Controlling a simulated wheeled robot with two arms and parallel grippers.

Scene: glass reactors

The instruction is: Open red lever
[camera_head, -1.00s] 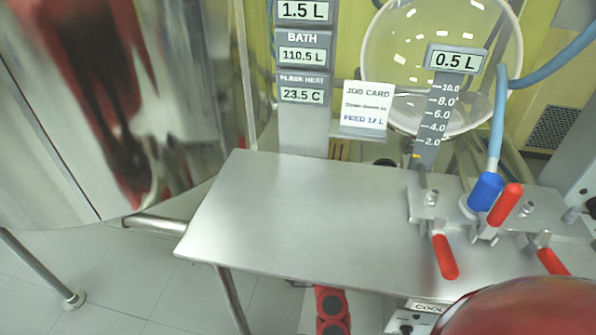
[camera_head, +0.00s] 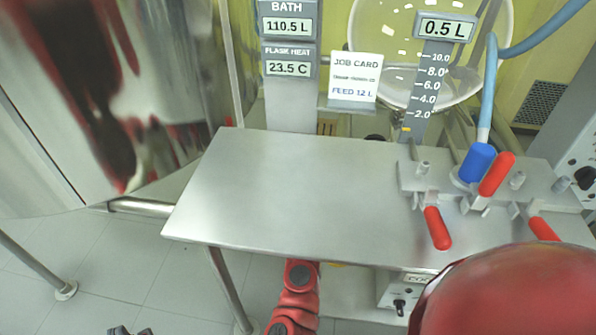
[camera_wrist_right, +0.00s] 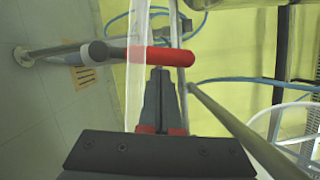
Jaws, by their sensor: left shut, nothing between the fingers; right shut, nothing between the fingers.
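In the right wrist view, a lever with a red handle (camera_wrist_right: 160,56) lies crosswise, its grey hub at the left on a pipe. My right gripper (camera_wrist_right: 160,72) is shut and empty, its black fingertips just below the red handle; I cannot tell whether they touch it. In the head view, three red handles stand on the metal table: one at the front (camera_head: 437,228), one raised beside the blue hose fitting (camera_head: 497,174), and one partly hidden (camera_head: 543,228). Only a dark bit of my left gripper (camera_head: 130,331) shows at the bottom edge. My right gripper is hidden there.
The steel table (camera_head: 270,190) is bare on its left and middle. A large shiny vessel (camera_head: 90,100) stands at the left. A glass flask (camera_head: 440,40), a job card (camera_head: 354,77) and a blue hose (camera_head: 490,95) are behind the table. My red right arm covers the lower right.

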